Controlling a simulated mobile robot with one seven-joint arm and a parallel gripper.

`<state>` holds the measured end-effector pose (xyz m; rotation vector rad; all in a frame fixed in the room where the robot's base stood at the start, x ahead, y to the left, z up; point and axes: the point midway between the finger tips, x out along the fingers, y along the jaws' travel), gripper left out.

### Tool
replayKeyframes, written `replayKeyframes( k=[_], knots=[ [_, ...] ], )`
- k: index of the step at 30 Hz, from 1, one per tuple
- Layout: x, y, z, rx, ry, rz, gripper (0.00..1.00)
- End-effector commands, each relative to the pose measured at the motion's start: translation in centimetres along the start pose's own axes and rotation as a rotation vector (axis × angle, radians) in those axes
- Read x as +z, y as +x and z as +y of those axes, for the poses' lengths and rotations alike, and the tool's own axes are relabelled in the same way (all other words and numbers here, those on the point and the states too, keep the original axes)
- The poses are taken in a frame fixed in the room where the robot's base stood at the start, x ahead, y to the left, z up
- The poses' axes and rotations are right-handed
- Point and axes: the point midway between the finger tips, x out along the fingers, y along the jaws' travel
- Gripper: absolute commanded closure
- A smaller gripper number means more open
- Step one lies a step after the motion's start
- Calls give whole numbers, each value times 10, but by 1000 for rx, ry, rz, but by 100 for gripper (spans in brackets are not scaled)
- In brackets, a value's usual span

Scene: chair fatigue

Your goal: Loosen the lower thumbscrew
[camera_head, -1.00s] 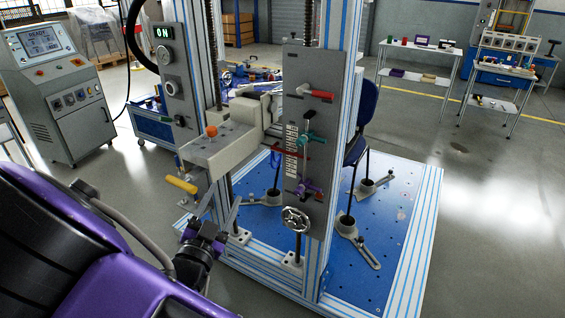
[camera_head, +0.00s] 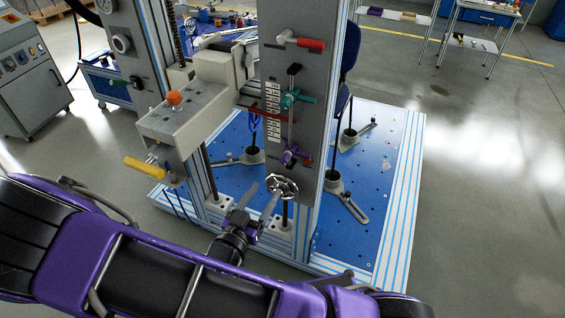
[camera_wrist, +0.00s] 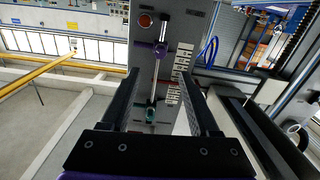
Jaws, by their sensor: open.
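The lower thumbscrew is purple (camera_head: 290,154) and sits low on a slotted grey upright panel (camera_head: 272,215), beside a printed scale. A teal thumbscrew (camera_head: 289,101) sits above it on the same slot. My gripper (camera_head: 262,192) is open and empty, in front of the panel's lower part, below and left of the purple thumbscrew and beside a handwheel (camera_head: 283,187). In the wrist view the purple thumbscrew (camera_wrist: 160,48) appears at the top, beyond and between my open fingers, apart from them. The teal thumbscrew (camera_wrist: 151,117) shows lower down, between the fingers.
A red-handled lever (camera_head: 308,44) is at the panel's top. A grey carriage (camera_head: 190,115) with an orange knob (camera_head: 173,98) and yellow handle (camera_head: 144,168) juts out left of the panel. A blue base plate (camera_head: 370,170) with chair-foot clamps lies behind.

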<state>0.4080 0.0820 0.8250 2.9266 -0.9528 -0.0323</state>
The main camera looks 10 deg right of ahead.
Motion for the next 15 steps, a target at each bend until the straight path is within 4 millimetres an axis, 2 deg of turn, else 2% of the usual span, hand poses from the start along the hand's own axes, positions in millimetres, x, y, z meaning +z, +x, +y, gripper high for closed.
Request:
replayKeyframes(
  k=[1, 9, 15],
  knots=[
    [0, 12, 1, 4, 0, 3, 38],
    [1, 71, 1, 3, 1, 1, 38],
    [0, 103, 0, 2, 1, 1, 38]
  ],
)
